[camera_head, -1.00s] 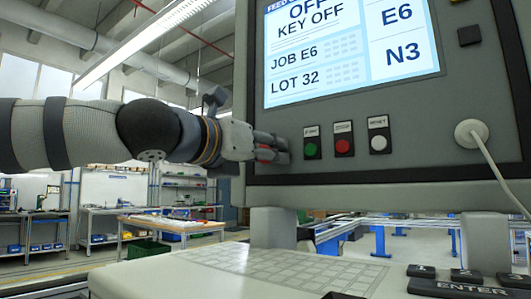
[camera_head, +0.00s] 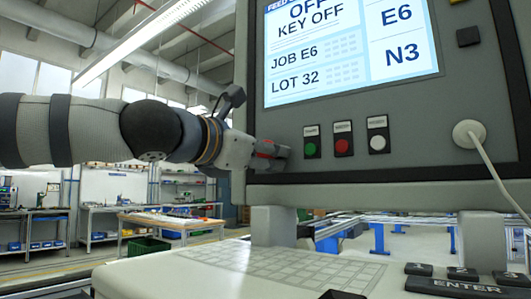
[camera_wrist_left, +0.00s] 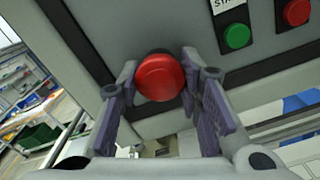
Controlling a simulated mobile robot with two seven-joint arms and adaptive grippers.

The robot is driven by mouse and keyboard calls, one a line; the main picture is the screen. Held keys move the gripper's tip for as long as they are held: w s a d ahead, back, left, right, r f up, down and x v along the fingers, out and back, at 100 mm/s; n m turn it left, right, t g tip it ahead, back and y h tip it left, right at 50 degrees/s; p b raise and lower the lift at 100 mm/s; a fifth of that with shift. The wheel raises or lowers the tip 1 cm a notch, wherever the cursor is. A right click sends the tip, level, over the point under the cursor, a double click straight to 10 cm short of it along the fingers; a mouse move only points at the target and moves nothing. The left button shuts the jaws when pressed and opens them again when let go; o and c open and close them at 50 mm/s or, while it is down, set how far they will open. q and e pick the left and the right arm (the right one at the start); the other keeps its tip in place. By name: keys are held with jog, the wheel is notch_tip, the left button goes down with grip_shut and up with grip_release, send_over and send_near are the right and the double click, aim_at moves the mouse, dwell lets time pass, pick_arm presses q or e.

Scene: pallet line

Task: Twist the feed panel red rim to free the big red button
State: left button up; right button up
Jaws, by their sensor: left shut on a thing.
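The big red button (camera_wrist_left: 160,77) is on the lower left corner of the grey feed panel (camera_head: 290,145). My left gripper (camera_head: 272,150) is at the button, and its two fingers stand on either side of the red rim. In the left wrist view the left gripper (camera_wrist_left: 160,88) is shut on the red rim, with a fingertip against each side. In the head view the fingers hide most of the button, and only a little red shows between them. My right gripper is not in view.
A green button (camera_head: 311,149), a smaller red button (camera_head: 342,144) and a white button (camera_head: 377,141) sit right of the gripper. A white cable (camera_head: 497,172) hangs from a plug at the right. A keyboard (camera_head: 250,268) lies below the panel.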

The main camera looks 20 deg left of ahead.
pick_arm(q)
jog(key=shift+f, duration=0.1)
dwell(0.3)
jog(key=o, duration=1.2)
jog(key=v, duration=1.2)
